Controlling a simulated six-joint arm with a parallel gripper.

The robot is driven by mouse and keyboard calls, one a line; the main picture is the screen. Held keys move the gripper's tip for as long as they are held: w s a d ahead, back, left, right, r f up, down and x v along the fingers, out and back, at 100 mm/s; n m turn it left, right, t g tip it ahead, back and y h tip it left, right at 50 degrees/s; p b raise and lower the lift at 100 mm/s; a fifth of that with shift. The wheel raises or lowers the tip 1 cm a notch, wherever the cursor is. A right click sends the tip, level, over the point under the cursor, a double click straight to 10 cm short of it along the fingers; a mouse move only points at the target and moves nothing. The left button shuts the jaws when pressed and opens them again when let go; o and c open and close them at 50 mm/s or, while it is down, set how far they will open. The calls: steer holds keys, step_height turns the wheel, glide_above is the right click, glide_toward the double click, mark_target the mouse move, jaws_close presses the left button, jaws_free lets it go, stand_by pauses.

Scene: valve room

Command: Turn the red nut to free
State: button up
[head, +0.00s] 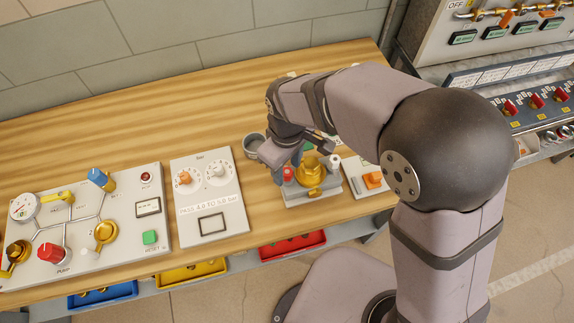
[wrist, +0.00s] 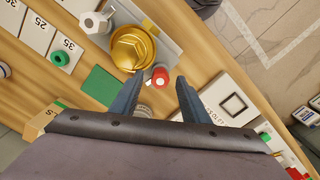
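The red nut (head: 288,174) sits at the left side of a grey block (head: 327,191) that carries a large brass fitting (head: 311,171). A white nut (head: 334,161) is on the brass fitting's other side. In the wrist view the red nut (wrist: 160,76) has a pale centre and shows beside the brass fitting (wrist: 132,47). My gripper (wrist: 160,80) is open, with one finger on each side of the red nut. A gap shows on both sides, wider on the right. I cannot tell how deep the fingertips reach. A word on the nut's position is not readable.
An orange switch plate (head: 372,181) is to the right. Red (head: 292,246) and yellow (head: 190,274) trays sit below the bench edge.

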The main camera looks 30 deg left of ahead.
mark_target(287, 171)
steer(key=shift+r+b, duration=1)
steer(key=shift+r, duration=2.7)
steer(key=w+d+f+m, duration=0.1)
steer(key=w+d+m, duration=0.35)
steer(key=d, duration=0.45)
steer(key=s+d+f+m, duration=0.2)
steer(key=d+m, duration=0.3)
steer(key=d, duration=0.7)
steer(key=s+d+f+m, duration=0.1)
steer(key=d+f+m, duration=0.2)
steer(key=d, duration=0.9)
steer(key=m, duration=0.3)
steer(key=shift+s+f, duration=0.3)
steer(key=shift+s, duration=0.05)
